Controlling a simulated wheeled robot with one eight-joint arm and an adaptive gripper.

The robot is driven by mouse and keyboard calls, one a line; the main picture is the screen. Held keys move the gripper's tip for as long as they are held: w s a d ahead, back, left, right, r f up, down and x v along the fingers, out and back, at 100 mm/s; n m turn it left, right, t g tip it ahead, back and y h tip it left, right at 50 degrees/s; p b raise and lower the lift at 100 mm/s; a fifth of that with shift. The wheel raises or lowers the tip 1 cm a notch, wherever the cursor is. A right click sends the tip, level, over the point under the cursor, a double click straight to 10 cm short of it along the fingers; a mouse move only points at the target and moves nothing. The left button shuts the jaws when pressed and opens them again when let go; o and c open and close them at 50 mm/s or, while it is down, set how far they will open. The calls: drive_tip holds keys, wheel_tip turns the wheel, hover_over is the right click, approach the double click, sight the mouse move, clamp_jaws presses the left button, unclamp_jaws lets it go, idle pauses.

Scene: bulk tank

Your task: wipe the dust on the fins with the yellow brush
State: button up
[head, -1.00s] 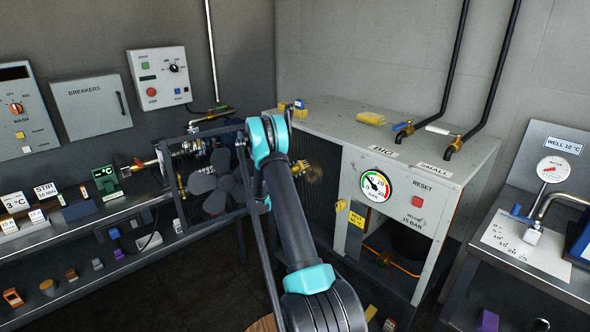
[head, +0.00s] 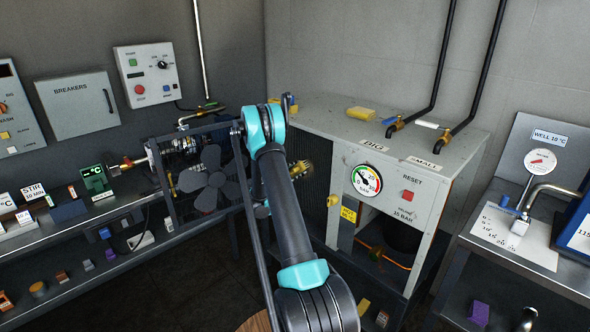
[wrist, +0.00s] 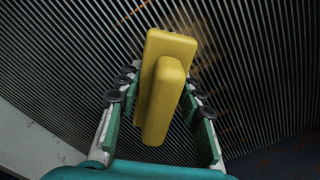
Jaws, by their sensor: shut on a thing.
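My gripper (wrist: 160,84) is shut on the yellow brush (wrist: 164,88), with a green-sided finger on each side of it in the wrist view. The brush stands out in front of the dark fins (wrist: 90,60). A brownish dust patch (wrist: 206,45) lies on the fins beyond and to the right of the brush's upper end. I cannot tell whether the brush touches the fins. In the head view, the fins (head: 318,190) form the left side of a grey cabinet. My arm hides most of the gripper there.
The grey cabinet (head: 400,170) carries a gauge (head: 366,180) and red reset button; a yellow block (head: 360,113) and pipes are on top. A dark fan (head: 206,180) stands left of my arm.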

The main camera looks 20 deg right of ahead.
sight(302, 170)
drive_tip(key=shift+s+d, duration=0.25)
drive_tip(key=shift+s, duration=0.4)
drive_tip(key=shift+s+d, duration=0.25)
drive_tip(key=shift+s, duration=0.4)
drive_tip(key=shift+s+d, duration=0.25)
drive_tip(key=shift+s, duration=0.4)
drive_tip(key=shift+a+r, duration=0.1)
drive_tip(key=shift+r, duration=0.85)
drive_tip(key=shift+w+a, duration=0.25)
drive_tip(key=shift+w, duration=0.6)
drive_tip(key=shift+w+a, duration=0.2)
drive_tip(key=shift+w, duration=0.65)
drive_tip(key=shift+w+a, duration=0.4)
drive_tip(key=shift+w, duration=0.6)
drive_tip(key=shift+w+a, duration=0.45)
drive_tip(key=shift+w, duration=0.55)
drive_tip(key=shift+w+a, duration=0.4)
drive_tip(key=shift+w, duration=0.6)
drive_tip(key=w+a, duration=0.2)
drive_tip(key=w, duration=0.4)
drive_tip(key=shift+w, duration=0.2)
drive_tip(key=shift+a, duration=0.2)
drive_tip(key=shift+v, duration=2.9)
drive_tip(key=shift+s+a, duration=0.1)
